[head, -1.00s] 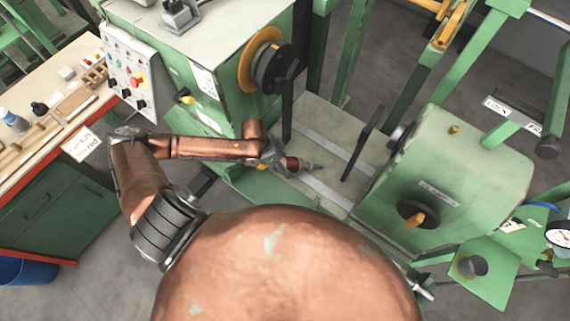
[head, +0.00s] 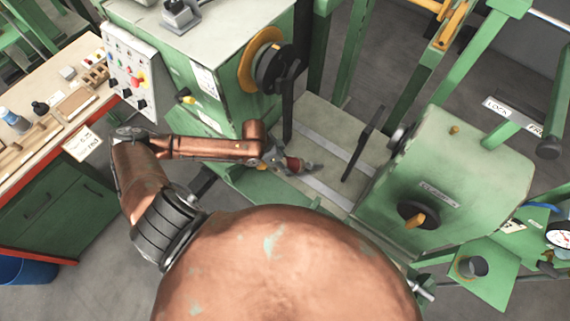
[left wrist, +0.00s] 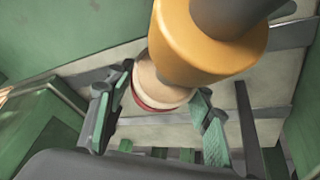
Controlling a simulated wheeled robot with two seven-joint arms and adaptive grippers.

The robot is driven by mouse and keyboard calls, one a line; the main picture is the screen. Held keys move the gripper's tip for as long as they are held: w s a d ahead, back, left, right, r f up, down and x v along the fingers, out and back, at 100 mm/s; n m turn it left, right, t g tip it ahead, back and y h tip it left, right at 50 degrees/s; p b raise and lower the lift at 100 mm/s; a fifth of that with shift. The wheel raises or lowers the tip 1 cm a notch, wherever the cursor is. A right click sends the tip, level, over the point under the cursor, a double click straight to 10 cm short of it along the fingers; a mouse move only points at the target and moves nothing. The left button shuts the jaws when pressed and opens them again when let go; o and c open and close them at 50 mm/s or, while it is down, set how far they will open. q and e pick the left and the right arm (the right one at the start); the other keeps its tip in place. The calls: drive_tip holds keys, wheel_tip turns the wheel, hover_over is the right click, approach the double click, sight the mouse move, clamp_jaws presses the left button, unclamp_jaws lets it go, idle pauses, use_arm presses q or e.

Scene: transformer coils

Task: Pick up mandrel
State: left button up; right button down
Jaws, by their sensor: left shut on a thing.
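The mandrel (head: 292,163) shows small in the head view as a dark red piece between the machine's two housings. In the left wrist view the mandrel (left wrist: 207,48) is large, with an orange collar, a grey shaft and a cream and red end. My left gripper (head: 285,162) is at it, and its fingers (left wrist: 163,95) are on either side of the cream and red end in the left wrist view. It is shut on the mandrel. The fingers partly hide the mandrel in the head view. My right gripper is out of view.
The green machine housing with a control panel (head: 129,74) and an orange-rimmed disc (head: 259,60) stands at the left. A green tailstock housing (head: 450,165) stands at the right. A grey bed (head: 330,130) with pale rails lies between. A workbench (head: 50,110) is at far left.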

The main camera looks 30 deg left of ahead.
use_arm(q)
clamp_jaws()
drive_tip(key=shift+r, duration=0.1)
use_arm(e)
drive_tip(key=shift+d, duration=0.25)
use_arm(q)
drive_tip(key=shift+r, duration=0.1)
